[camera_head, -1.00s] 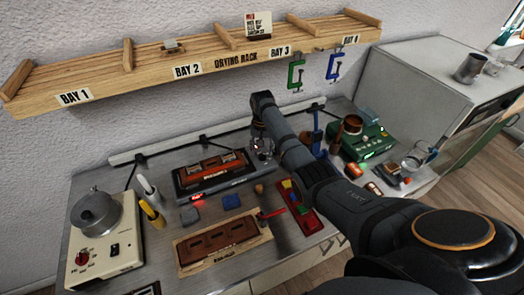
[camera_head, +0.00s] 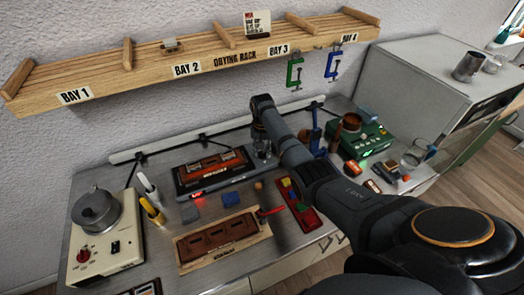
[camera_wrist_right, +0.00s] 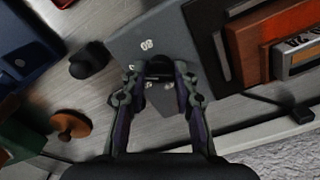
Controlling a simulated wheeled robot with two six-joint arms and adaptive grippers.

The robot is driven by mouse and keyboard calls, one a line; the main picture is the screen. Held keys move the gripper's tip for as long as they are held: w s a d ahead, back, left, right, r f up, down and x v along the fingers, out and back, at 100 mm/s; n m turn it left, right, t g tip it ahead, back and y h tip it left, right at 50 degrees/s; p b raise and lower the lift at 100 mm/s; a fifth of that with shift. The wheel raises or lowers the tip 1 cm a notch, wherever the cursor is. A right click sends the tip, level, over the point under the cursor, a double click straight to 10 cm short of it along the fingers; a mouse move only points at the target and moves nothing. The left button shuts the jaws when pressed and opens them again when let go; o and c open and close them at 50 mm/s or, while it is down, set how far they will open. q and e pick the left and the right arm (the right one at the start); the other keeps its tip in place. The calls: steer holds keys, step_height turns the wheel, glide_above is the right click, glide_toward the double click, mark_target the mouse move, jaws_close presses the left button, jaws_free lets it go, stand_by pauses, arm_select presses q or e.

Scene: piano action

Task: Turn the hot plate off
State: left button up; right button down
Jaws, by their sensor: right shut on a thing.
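A grey flat unit (camera_head: 226,183) with a lit red display, which I take for the hot plate, stands mid-bench with a reddish-brown block on top. Its grey end also shows in the right wrist view (camera_wrist_right: 150,38), with small white marks. My right gripper (camera_head: 262,148) is at the unit's right end, partly hidden by my arm. In the right wrist view its fingers (camera_wrist_right: 158,78) are on either side of a small dark knob (camera_wrist_right: 158,68), shut on it. The knob's setting cannot be read. My left gripper is not in view.
A beige unit (camera_head: 120,256) with a metal pot (camera_head: 96,213) and a red knob stands at the left. A green unit (camera_head: 370,142) is at the right. A wooden tray (camera_head: 190,255) and a red tray (camera_head: 308,220) lie in front. The drying rack (camera_head: 110,75) is above.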

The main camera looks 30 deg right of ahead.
steer(key=shift+r, duration=0.1)
steer(key=shift+n+p, duration=0.7)
steer(key=shift+n, duration=0.5)
steer(key=shift+n+p, duration=0.4)
steer(key=shift+n, duration=0.5)
steer(key=n, duration=0.2)
steer(key=shift+n+p, duration=0.3)
steer(key=shift+p, duration=0.1)
steer(key=n, duration=0.3)
steer(key=shift+n+p, duration=0.3)
steer(key=shift+p, duration=0.05)
steer(key=n, duration=0.6)
steer(key=shift+p, duration=0.4)
steer(key=n, duration=0.4)
steer(key=shift+w, duration=0.1)
steer(key=shift+n, duration=1.7)
